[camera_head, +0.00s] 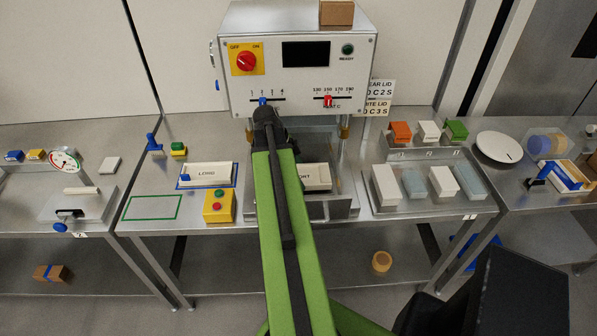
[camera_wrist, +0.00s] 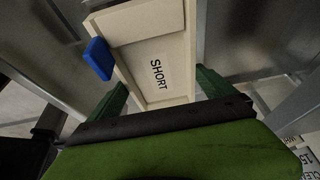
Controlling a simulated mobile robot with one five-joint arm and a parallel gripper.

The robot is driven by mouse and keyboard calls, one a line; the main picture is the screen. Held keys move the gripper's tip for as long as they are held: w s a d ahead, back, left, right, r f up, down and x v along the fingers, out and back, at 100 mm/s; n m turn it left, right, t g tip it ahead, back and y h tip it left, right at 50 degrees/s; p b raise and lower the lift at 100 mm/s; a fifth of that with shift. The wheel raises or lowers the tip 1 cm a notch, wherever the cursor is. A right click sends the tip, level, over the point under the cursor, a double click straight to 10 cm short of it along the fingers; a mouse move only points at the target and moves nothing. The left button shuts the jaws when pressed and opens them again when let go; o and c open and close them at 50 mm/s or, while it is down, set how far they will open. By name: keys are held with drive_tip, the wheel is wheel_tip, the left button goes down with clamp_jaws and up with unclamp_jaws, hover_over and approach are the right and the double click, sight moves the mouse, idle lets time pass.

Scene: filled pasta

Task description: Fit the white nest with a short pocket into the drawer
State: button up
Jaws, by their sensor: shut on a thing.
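The white nest with a short pocket, labelled SHORT, shows in the head view (camera_head: 318,177) at the machine's front, partly hidden behind my arm. In the wrist view the nest (camera_wrist: 178,45) lies tilted in the picture, with a blue knob (camera_wrist: 98,58) on its left side. My gripper (camera_wrist: 163,84) has its dark green fingers on either side of the nest's near end and is shut on it. In the head view my arm hides the gripper. The metal drawer (camera_head: 343,209) is below the machine, around or under the nest; whether the nest is seated cannot be told.
The white nest labelled LONG (camera_head: 208,174) lies left of my arm, beside a yellow box with a red button (camera_head: 218,206). The sealing machine (camera_head: 297,60) rises behind the drawer. A tray with white and clear boxes (camera_head: 440,205) stands to the right. The green-outlined spot (camera_head: 152,207) is bare.

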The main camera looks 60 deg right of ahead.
drive_tip(key=shift+f+b, duration=0.95)
drive_tip(key=shift+f, duration=0.1)
drive_tip(key=o, duration=1.1)
drive_tip(key=shift+r, duration=0.15)
drive_tip(key=p+v, duration=1.6)
drive_tip(key=v, duration=0.1)
drive_tip(key=shift+w+r, duration=0.1)
drive_tip(key=shift+w, duration=0.05)
